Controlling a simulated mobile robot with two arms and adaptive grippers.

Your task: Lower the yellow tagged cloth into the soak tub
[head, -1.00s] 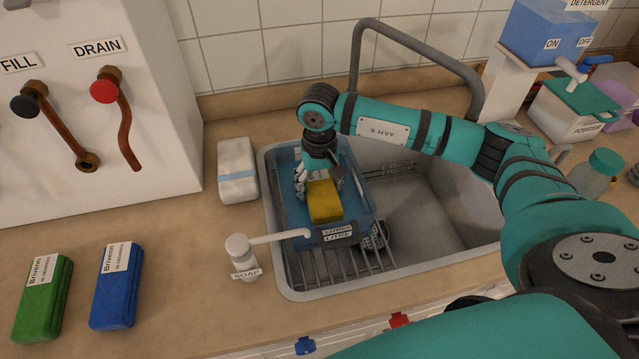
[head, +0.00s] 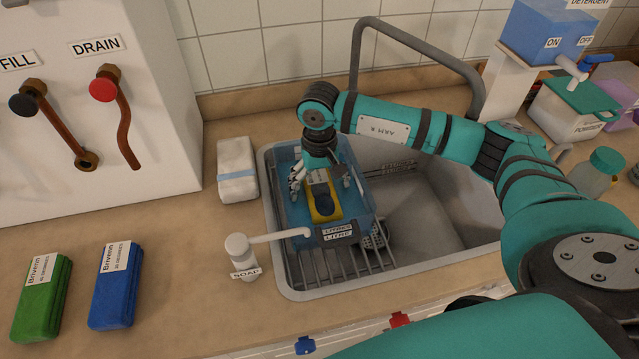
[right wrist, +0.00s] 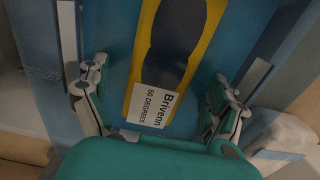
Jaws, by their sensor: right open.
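The yellow cloth (head: 327,214) lies in the blue soak tub (head: 368,205), which stands in the sink. The cloth has a large dark patch along its middle. Its white tag, reading "Brivenn 50 DEGREES", shows in the right wrist view (right wrist: 155,103). My right gripper (head: 322,184) is over the tub with its fingers apart. In the right wrist view my right gripper (right wrist: 160,85) has one finger on each side of the cloth, with clear gaps to it. My left gripper is not in view.
A soap dispenser (head: 240,258) stands by the sink's left rim, its spout reaching to the tub. A folded whitish cloth (head: 237,168) lies left of the sink. Green (head: 42,300) and blue (head: 116,287) tagged cloths lie on the counter. The FILL and DRAIN levers (head: 104,90) are farther left.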

